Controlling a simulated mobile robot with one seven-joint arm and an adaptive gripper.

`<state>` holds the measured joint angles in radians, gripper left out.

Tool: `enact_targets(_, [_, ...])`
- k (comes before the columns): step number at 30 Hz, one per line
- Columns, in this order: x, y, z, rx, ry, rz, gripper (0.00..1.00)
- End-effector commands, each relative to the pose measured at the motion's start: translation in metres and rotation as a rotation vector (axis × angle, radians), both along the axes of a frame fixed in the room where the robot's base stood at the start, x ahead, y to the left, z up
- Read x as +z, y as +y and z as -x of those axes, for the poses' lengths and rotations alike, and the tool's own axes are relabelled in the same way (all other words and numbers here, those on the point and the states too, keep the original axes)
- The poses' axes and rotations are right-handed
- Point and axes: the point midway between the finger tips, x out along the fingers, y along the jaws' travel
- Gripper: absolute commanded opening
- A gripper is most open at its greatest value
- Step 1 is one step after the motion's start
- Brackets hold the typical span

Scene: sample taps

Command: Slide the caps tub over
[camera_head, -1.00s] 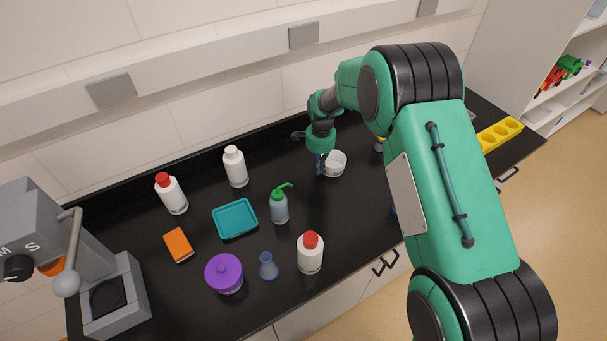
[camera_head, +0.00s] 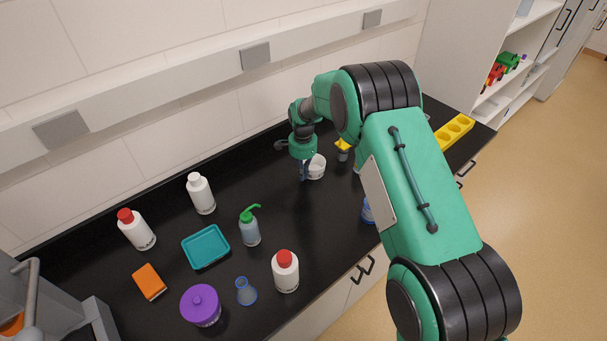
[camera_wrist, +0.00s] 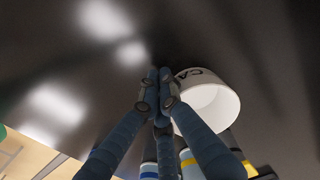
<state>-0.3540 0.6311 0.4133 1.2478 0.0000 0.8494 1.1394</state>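The caps tub is a small white round tub (camera_head: 318,168) standing upright on the black bench, towards the back. In the wrist view the tub (camera_wrist: 212,105) is right of my fingertips, its open mouth towards the camera, with dark letters starting "CA" on its side. My gripper (camera_head: 304,174) points down at the tub's left side. In the wrist view the fingers of my gripper (camera_wrist: 159,88) are together with nothing between them. They are beside the tub, at or very near its wall; contact is hard to tell.
A yellow-topped item (camera_head: 343,149) stands close right of the tub. A yellow rack (camera_head: 454,131) is at the bench's right end. A green pump bottle (camera_head: 250,229), a teal tray (camera_head: 206,247) and a red-capped bottle (camera_head: 286,272) stand left and in front. Bare bench lies between.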

Motion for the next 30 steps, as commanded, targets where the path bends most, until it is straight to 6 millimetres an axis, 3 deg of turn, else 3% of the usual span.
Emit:
enact_targets(9, [0.000, 0.026, 0.026, 0.003, 0.002, 0.001, 0.00])
enact_targets(21, [0.071, 0.025, 0.024, 0.000, -0.002, -0.001, 0.00])
enact_targets(30, [0.098, 0.025, 0.025, 0.000, 0.000, 0.000, 0.00])
